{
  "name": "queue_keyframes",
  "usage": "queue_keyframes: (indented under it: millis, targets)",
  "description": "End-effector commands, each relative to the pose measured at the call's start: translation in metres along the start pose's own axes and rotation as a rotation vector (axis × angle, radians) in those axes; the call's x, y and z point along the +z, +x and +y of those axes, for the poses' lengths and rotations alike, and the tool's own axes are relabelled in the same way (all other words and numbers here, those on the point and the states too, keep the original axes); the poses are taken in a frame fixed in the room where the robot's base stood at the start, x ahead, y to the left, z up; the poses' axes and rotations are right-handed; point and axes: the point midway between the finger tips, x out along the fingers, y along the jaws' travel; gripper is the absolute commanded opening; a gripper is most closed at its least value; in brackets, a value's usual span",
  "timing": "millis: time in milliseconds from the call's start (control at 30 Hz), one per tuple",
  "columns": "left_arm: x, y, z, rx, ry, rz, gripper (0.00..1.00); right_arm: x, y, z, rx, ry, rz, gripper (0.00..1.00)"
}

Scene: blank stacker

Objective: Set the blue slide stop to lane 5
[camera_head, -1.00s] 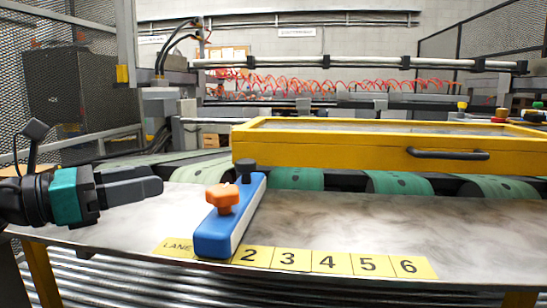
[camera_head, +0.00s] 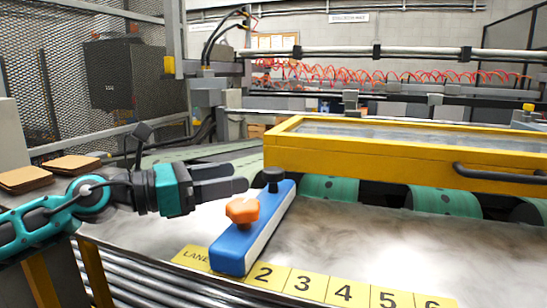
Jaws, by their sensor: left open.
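The blue slide stop (camera_head: 236,250) is a long blue block with a white side, an orange knob (camera_head: 242,209) and a black knob (camera_head: 273,177) on top. It lies on the metal table (camera_head: 345,235), its near end at the yellow lane strip (camera_head: 302,282), covering the place just left of the 2. Lane number 5 (camera_head: 387,299) is to the right along the strip, partly cut by the picture's bottom edge. My left gripper (camera_head: 243,186) is open and empty, left of the black knob and just behind the orange knob. My right gripper is not in view.
A yellow-framed cover (camera_head: 365,160) with a black handle (camera_head: 500,174) stands behind the table, with green rollers (camera_head: 444,201) below it. Brown board stacks (camera_head: 25,178) lie at the left. The table to the right of the stop is clear.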

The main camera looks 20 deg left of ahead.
Motion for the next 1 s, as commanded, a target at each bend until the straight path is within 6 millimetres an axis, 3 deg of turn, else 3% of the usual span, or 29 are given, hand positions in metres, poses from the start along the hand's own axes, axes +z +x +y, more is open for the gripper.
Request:
queue_keyframes:
  millis: [33,500,700,1000]
  targets:
    - [0.007,0.007,-0.001,-0.002,-0.001,-0.005,0.66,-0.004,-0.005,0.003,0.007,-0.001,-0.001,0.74]
    - [0.003,0.077,-0.001,-0.003,0.001,-0.002,0.66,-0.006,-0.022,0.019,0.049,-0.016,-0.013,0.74]
    - [0.001,0.089,-0.001,-0.001,0.001,-0.001,0.66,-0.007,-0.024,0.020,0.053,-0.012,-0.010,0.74]
    - [0.000,0.090,-0.001,-0.001,0.001,0.000,0.63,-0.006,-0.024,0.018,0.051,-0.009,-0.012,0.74]
